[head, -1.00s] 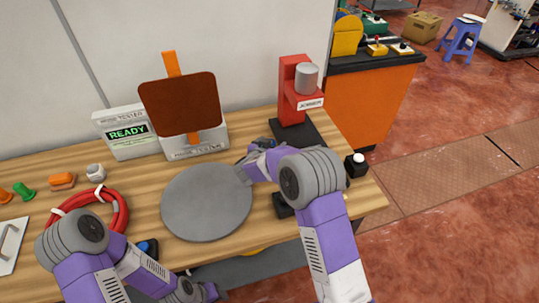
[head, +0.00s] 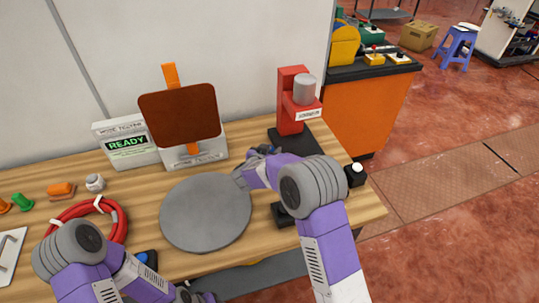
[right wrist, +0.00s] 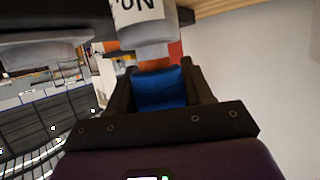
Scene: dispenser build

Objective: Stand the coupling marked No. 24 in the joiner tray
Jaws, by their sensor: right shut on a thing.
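My right gripper (right wrist: 155,85) is shut on a blue piece (right wrist: 160,90) in the right wrist view. Beyond it, in line, are an orange part and a grey-white part lettered "No." (right wrist: 140,15), upside down; its number is cut off. I take this to be the coupling. In the head view the red joiner (head: 292,105) stands at the back right on a black base (head: 285,140), with a label and a grey cylinder. My right gripper (head: 262,152) is by the front of that base; the arm hides the tray area. My left gripper (head: 190,297) is cut off at the bottom edge.
A grey round plate (head: 205,212) lies mid-table. Behind it stands a tester (head: 195,155) with a brown panel (head: 180,115), beside a READY display (head: 128,146). A red hose coil (head: 110,215) and small parts are on the left. A black button box (head: 354,174) is at the right edge.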

